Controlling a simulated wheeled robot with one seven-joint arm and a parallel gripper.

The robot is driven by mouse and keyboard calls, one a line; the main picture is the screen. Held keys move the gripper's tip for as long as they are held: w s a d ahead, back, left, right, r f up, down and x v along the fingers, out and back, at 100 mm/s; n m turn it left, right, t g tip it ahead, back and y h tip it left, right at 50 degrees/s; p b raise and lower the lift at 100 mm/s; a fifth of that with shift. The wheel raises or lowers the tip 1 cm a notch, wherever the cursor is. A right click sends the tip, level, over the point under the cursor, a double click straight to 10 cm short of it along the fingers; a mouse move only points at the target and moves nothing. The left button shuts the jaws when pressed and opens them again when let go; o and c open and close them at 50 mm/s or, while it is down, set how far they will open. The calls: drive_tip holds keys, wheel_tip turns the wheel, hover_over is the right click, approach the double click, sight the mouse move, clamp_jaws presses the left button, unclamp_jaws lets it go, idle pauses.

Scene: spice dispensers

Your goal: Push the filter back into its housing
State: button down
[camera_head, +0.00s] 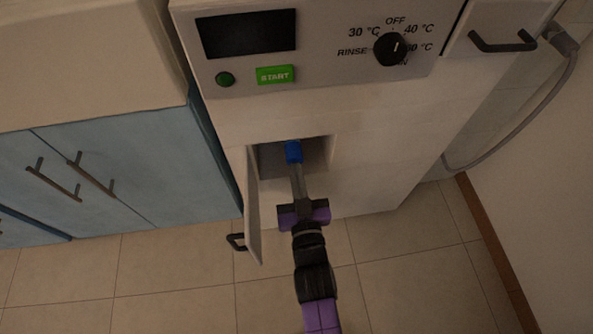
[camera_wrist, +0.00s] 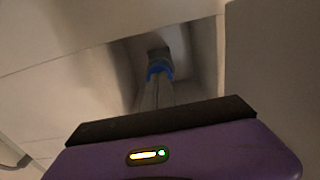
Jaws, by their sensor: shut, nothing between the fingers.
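The washing machine's filter housing is a square recess (camera_head: 321,152) low in its white front. It also shows in the wrist view (camera_wrist: 190,50). A small blue rounded piece, which looks like the filter (camera_head: 293,151), is inside the recess at my fingertips. It also shows in the wrist view (camera_wrist: 160,68), with a dark grey round part behind it. My gripper (camera_head: 295,166) reaches into the opening with its slim grey fingers together, holding nothing. The fingertips line up with the blue piece. I cannot tell whether they touch it or how deep it sits.
The recess's white flap door (camera_head: 254,205) hangs open on the left, close to my gripper. Above are the control panel with a green START button (camera_head: 275,75) and a dial (camera_head: 390,49). Blue cabinets (camera_head: 140,170) stand left. The tiled floor (camera_head: 180,275) is clear.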

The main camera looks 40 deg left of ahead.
drive_tip(key=shift+w+a+r+p, duration=0.15)
drive_tip(key=shift+w+a+p, duration=0.3)
drive_tip(key=shift+w+p, duration=0.35)
idle(0.4)
drive_tip(key=shift+d, duration=0.1)
drive_tip(key=b+v, duration=0.5)
drive_tip(key=shift+s+b, duration=0.15)
drive_tip(key=shift+b, duration=0.15)
idle(0.6)
